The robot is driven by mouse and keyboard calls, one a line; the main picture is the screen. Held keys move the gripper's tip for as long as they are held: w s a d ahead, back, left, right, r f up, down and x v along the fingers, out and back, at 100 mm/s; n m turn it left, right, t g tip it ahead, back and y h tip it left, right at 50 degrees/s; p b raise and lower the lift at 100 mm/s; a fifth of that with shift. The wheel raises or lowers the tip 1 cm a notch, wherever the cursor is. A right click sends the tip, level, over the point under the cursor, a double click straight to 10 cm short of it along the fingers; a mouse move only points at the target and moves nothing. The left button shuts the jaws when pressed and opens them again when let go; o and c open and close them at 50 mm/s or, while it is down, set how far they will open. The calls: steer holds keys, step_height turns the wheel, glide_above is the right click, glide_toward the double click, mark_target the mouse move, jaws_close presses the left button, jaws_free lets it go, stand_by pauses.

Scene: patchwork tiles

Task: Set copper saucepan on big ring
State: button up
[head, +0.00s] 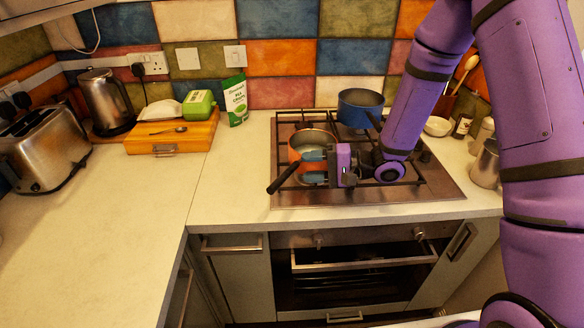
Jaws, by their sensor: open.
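The copper saucepan (297,149) is upright at the left side of the gas hob (420,193), its black handle (283,178) pointing to the front left. My gripper (312,167) is open at the pan's front right, its bluish fingers pointing left. The fingers overlap the pan's near side in view; I cannot tell whether they touch it. They do not close on the handle. My gripper and arm hide much of the hob's middle and right, so I cannot tell which ring is the big one or exactly what lies under the pan.
A blue pan (360,105) stands at the hob's back. The oven front (350,265) is below.

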steer(key=w+d+r+n+t+h, duration=0.2)
steer(key=w+d+r+t+h, duration=0.3)
steer(key=d+r+h, duration=0.35)
steer(key=s+d+r+t+h, duration=0.2)
steer(key=s+d+r+h, duration=0.3)
steer(key=d+r, duration=0.55)
steer(key=s+r+n+g+h, duration=0.1)
steer(key=s+r+g, duration=0.1)
steer(key=s, duration=1)
steer(key=s+d+r+n+g+h, duration=0.1)
steer(key=s+r+g, duration=0.2)
steer(key=s, duration=1)
step_height(320, 180, up, 2)
steer(key=shift+s+r, duration=0.1)
steer(key=shift+s, duration=0.05)
